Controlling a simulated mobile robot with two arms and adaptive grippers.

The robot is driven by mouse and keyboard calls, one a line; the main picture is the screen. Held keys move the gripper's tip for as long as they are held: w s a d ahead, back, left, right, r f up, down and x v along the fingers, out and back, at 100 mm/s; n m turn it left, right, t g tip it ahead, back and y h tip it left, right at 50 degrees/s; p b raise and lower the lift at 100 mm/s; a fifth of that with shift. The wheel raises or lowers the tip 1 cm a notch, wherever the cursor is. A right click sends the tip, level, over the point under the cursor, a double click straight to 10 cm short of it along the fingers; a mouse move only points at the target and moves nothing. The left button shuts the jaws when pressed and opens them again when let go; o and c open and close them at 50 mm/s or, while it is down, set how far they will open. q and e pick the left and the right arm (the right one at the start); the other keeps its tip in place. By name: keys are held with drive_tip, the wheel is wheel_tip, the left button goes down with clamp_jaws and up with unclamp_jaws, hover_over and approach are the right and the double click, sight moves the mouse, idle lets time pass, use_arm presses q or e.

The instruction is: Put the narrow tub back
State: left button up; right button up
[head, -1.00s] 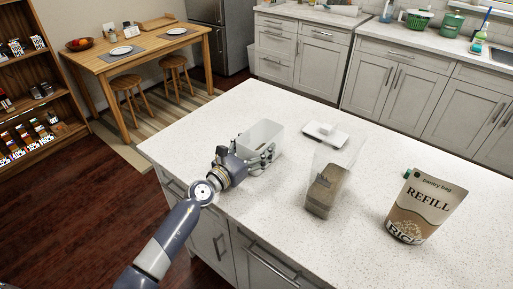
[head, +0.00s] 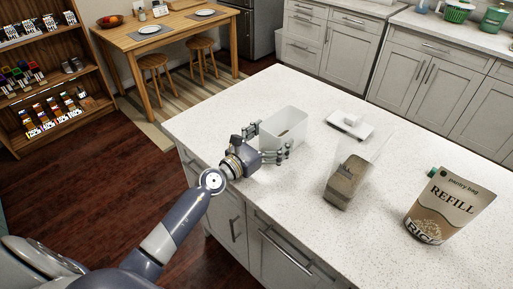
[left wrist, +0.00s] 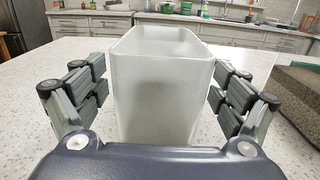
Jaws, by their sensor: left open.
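A narrow, translucent white tub (head: 296,130) stands upright and open-topped on the white speckled island counter (head: 235,112). In the left wrist view the tub (left wrist: 160,95) stands between my left gripper's spread fingers, with a gap visible on both sides. My left gripper (head: 273,146) is open at the tub's near-left end and partly hides its lower side in the head view. My right gripper is not in view.
A tall clear container with brown contents (head: 344,187) stands to the right, then a rice refill bag (head: 447,207). A shelf (head: 75,95) with small goods stands at the left.

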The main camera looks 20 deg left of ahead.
use_arm(q)
drive_tip(key=b+v, duration=0.1)
drive_tip(key=v, duration=0.8)
drive_tip(key=shift+r, duration=0.1)
